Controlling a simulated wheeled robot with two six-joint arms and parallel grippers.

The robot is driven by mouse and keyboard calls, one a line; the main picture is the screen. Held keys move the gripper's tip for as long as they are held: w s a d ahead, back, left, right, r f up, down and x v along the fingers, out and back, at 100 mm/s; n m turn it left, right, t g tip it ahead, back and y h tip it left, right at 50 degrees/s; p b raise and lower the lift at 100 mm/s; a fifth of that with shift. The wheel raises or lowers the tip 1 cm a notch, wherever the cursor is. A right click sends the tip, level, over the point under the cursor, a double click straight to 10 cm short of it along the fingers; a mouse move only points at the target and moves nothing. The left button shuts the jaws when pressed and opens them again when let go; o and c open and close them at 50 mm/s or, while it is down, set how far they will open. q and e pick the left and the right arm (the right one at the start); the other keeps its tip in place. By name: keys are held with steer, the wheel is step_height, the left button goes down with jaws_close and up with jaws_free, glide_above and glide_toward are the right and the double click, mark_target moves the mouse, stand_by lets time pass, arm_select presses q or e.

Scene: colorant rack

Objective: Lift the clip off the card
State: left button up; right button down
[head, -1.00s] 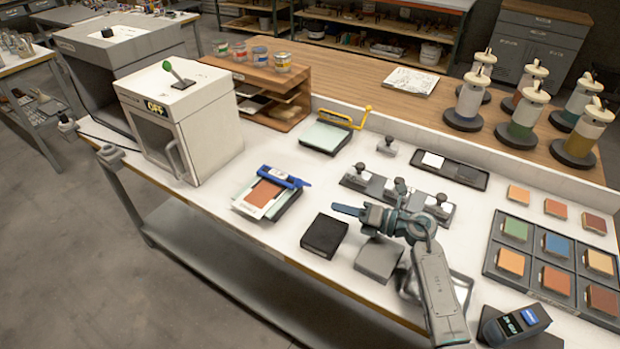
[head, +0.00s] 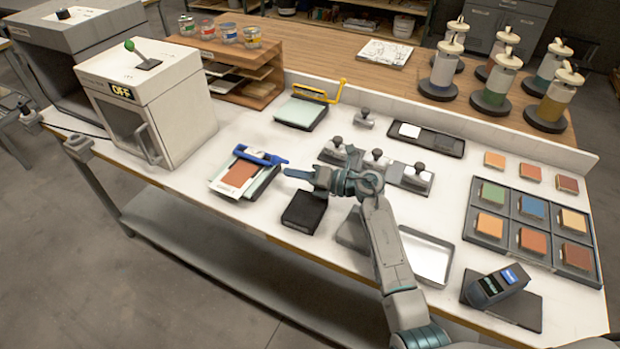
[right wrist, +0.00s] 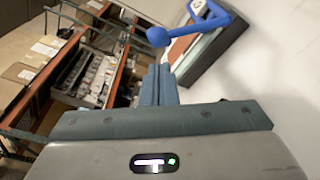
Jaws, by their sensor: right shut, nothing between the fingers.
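The blue clip (head: 260,156) lies across the upper end of the card (head: 238,174), which has a rust-coloured patch and rests on a dark-framed board (head: 264,182) on the bench. In the right wrist view the clip (right wrist: 190,27) shows at the top, its rounded end close to the fingertips. My right gripper (head: 287,172) is shut and empty, just right of the clip's right end. In the right wrist view its fingers (right wrist: 159,72) are together; whether they touch the clip I cannot tell. My left gripper is not in view.
A black block (head: 303,212) stands on the bench below my right gripper. The white oven-like box (head: 152,105) stands to the left. A board with a yellow handle (head: 303,110) lies behind. Bench surface between clip and that board is clear.

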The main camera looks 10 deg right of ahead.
steer(key=shift+b+x, duration=0.3)
steer(key=shift+x, duration=1.2)
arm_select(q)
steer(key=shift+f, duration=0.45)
arm_select(e)
steer(key=shift+w, duration=0.1)
